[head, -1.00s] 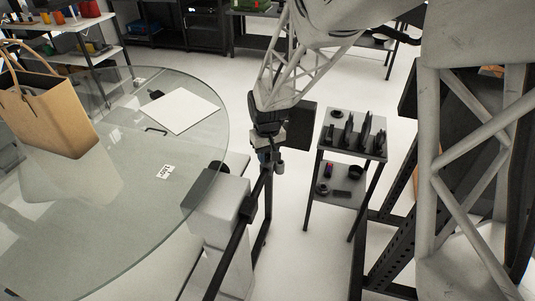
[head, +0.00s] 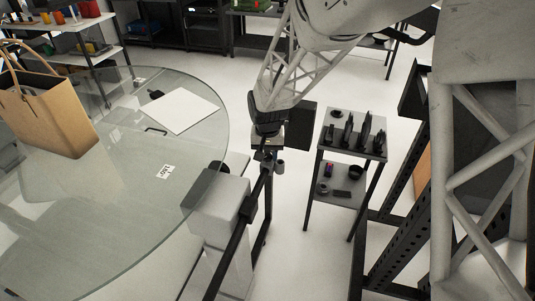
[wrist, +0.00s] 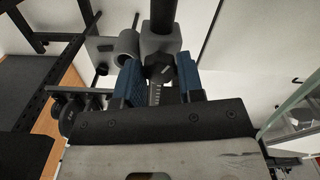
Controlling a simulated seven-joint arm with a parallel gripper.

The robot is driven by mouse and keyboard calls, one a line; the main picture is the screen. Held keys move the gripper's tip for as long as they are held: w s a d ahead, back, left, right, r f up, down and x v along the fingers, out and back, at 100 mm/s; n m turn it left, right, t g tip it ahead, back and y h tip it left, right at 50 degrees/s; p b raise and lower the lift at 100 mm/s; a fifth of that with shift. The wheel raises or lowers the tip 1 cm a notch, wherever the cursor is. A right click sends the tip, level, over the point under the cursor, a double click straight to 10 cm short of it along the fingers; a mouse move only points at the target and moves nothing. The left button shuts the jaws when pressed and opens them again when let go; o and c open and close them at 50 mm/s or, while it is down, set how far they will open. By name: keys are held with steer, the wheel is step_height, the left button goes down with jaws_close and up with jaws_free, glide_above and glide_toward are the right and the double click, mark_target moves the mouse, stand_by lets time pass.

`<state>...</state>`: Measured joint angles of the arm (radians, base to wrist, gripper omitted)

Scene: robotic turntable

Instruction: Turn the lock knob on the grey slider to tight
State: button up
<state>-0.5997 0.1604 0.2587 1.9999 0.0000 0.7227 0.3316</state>
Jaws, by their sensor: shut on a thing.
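The grey slider (wrist: 160,42) sits on a black post (wrist: 163,12) in the wrist view. A dark lock knob (wrist: 159,74) faces my gripper below the slider. My gripper (wrist: 160,66) has its blue-padded fingers on either side of the knob and is shut on it. A pointer mark or knob setting cannot be read. In the head view, my gripper (head: 267,143) is over the slider area at the top of the black stand, and my wrist hides most of the slider and the knob.
A round glass turntable (head: 120,235) fills the left, bearing a paper bag (head: 48,110), a white sheet (head: 180,110) and a small label card (head: 165,171). A small grey shelf cart (head: 345,112) with dark parts stands right of the stand. A grey cylinder (wrist: 128,42) sits beside the slider.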

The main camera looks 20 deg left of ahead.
mark_target(268, 156)
steer(key=m, duration=1.2)
stand_by(0.6)
steer(key=o, duration=0.9)
steer(key=shift+r, duration=0.15)
steer(key=shift+r, duration=3.8)
steer(key=shift+d, duration=0.1)
